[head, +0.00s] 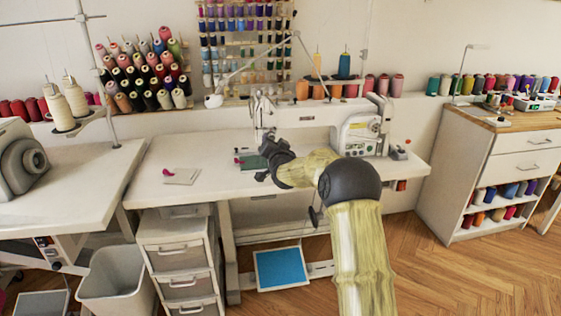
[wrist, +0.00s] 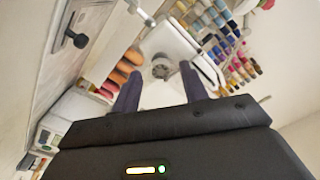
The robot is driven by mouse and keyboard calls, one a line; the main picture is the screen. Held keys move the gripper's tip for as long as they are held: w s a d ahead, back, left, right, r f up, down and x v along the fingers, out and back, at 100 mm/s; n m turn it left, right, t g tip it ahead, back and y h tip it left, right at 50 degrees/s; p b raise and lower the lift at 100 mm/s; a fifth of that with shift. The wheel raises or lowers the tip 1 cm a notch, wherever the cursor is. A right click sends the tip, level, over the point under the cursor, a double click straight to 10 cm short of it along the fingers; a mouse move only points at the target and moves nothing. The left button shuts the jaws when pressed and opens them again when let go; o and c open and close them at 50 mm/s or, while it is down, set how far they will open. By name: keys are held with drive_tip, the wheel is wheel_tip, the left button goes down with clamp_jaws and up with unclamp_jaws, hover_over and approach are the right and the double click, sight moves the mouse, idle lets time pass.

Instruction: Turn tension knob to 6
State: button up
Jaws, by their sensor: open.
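The sewing machine (head: 357,134) is white and stands on a white table; its needle-end head (head: 262,112) is at the left. In the wrist view, a round grey knob (wrist: 161,67) sits on the machine's white body (wrist: 178,43). I take it for the tension knob; its numbers are too small to read. My gripper (wrist: 160,72) is open, and the knob appears between its two dark fingers, with no contact visible. In the head view, my gripper (head: 264,158) is in front of the machine's needle end, and the knob cannot be made out there.
The white sewing table (head: 210,165) has clear room at the left around a small pale cloth (head: 181,176). A thread rack (head: 245,50) stands on the wall behind. Orange spools (wrist: 120,72) show beside the left finger. A drawer unit (head: 180,255) stands below.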

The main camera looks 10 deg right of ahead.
drive_tip(key=s+p, duration=0.1)
drive_tip(key=s, duration=1.5)
drive_tip(key=s+f+n+g, duration=0.2)
drive_tip(key=s+f+g, duration=0.25)
drive_tip(key=s, duration=0.65)
drive_tip(key=s+f+n+g, duration=0.35)
drive_tip(key=s+g, duration=0.25)
drive_tip(key=s, duration=0.6)
drive_tip(key=s+f+n+g, duration=0.2)
drive_tip(key=s+f+g, duration=0.3)
drive_tip(key=s, duration=0.6)
drive_tip(key=w+p+v, duration=0.3)
drive_tip(key=p+v, duration=1.2)
drive_tip(key=p, duration=0.1)
drive_tip(key=w+r+p+v, duration=0.1)
drive_tip(key=w+p+v, duration=0.2)
drive_tip(key=p+v, duration=1.3)
drive_tip(key=shift+w+d+r+p, duration=0.15)
drive_tip(key=shift+w+r+p, duration=0.25)
drive_tip(key=shift+w, duration=0.15)
